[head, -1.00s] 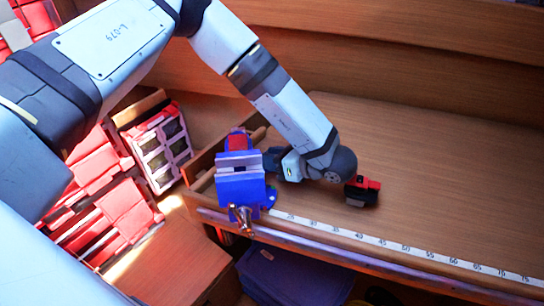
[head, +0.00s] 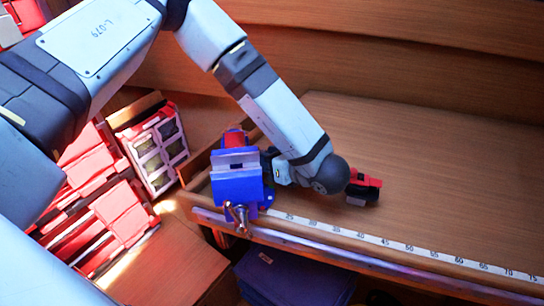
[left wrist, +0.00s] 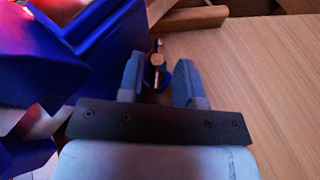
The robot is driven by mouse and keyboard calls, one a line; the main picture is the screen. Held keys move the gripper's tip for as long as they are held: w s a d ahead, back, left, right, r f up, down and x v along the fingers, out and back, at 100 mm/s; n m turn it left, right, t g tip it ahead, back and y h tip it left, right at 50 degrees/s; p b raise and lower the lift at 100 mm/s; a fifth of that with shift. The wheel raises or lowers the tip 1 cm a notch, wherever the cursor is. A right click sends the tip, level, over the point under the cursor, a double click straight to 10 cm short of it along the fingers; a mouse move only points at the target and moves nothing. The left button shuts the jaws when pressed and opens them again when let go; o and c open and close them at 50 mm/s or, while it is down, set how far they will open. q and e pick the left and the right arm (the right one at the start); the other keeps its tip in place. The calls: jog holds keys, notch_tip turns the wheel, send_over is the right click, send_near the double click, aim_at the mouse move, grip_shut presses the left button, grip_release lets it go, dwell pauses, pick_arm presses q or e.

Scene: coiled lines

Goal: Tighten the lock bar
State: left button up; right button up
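The blue vise (head: 238,188) stands at the left end of the wooden bench, with a metal handle (head: 239,216) at its front. In the left wrist view its blue body (left wrist: 85,60) fills the left side. The lock bar (left wrist: 157,62), a thin upright bar with a round brownish head, shows between the fingers of my left gripper (left wrist: 158,72). The fingers are apart, with gaps visible beside the bar; I cannot tell how deep it sits between them. In the head view my left gripper (head: 277,168) is at the vise's right side, its fingertips largely hidden. My right gripper is out of view.
A red and black object (head: 363,187) lies on the bench just right of my wrist. A ruler strip (head: 400,246) runs along the front edge. The bench's right side is clear. Red bins (head: 105,205) stand at the left, a purple-blue box (head: 292,277) below.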

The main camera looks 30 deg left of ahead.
pick_arm(q)
jog(key=b+v, duration=0.2)
jog(key=v, duration=1.1)
jog(key=shift+d+r, duration=0.15)
jog(key=shift+d, duration=0.2)
jog(key=shift+s, duration=0.15)
